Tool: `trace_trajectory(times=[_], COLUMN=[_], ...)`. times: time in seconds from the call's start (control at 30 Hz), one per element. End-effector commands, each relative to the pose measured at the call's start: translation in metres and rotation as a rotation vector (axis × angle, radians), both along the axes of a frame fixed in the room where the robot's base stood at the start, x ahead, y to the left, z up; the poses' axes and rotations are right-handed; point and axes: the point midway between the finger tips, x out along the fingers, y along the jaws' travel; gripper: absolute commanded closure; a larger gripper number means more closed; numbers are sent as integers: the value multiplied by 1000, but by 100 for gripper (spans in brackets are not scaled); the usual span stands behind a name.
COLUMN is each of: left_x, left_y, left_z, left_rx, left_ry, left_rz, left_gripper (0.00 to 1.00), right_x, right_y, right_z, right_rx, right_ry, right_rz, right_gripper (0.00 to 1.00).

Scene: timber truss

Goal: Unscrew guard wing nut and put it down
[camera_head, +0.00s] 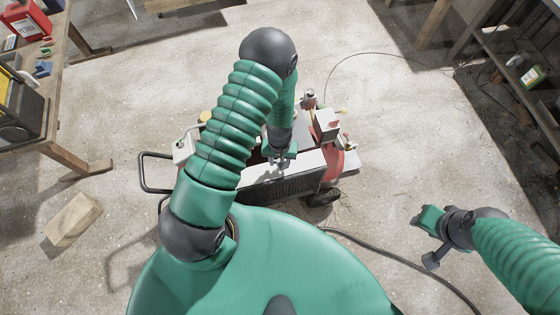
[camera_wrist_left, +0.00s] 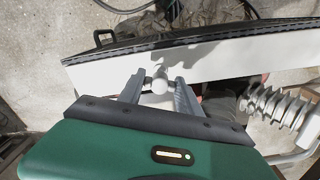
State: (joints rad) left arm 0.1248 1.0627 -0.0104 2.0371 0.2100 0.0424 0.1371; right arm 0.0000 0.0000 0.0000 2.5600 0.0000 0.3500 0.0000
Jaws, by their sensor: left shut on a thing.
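A wheeled machine carries a white guard panel (camera_head: 300,165) with a black edge. The guard (camera_wrist_left: 225,58) also spans the left wrist view. My left gripper (camera_head: 282,160) points down at the guard from above. In the left wrist view its two fingers (camera_wrist_left: 158,88) are closed on a small pale wing nut (camera_wrist_left: 159,80), in front of the white panel. I cannot tell whether the nut still sits on its stud. The nut is too small to make out in the head view. My right gripper (camera_head: 430,225) hangs over bare floor at the right, and its jaw opening is unclear.
A ribbed metal part (camera_wrist_left: 275,105) lies right of my left fingers. The machine has a black tube handle (camera_head: 146,172) and a wheel (camera_head: 323,197). A wooden block (camera_head: 72,220) lies on the floor. A workbench (camera_head: 55,100) stands left. A cable (camera_head: 405,262) crosses the floor.

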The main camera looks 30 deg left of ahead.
Motion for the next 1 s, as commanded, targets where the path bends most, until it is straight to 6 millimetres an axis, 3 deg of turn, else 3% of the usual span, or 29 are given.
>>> trace_trajectory(times=[0.53, 0.87, 1.0], left_x=[0, 0, 0], left_y=[0, 0, 0], left_z=[39, 40, 41], left_rx=[0, 0, 0], left_ry=[0, 0, 0], left_rz=[0, -1, -166], left_gripper=[100, 100, 100], right_x=[0, 0, 0], right_y=[0, 0, 0], right_z=[34, 34, 36], right_rx=[0, 0, 0], right_ry=[0, 0, 0], right_rz=[0, 0, 0], right_gripper=[64, 64, 64])
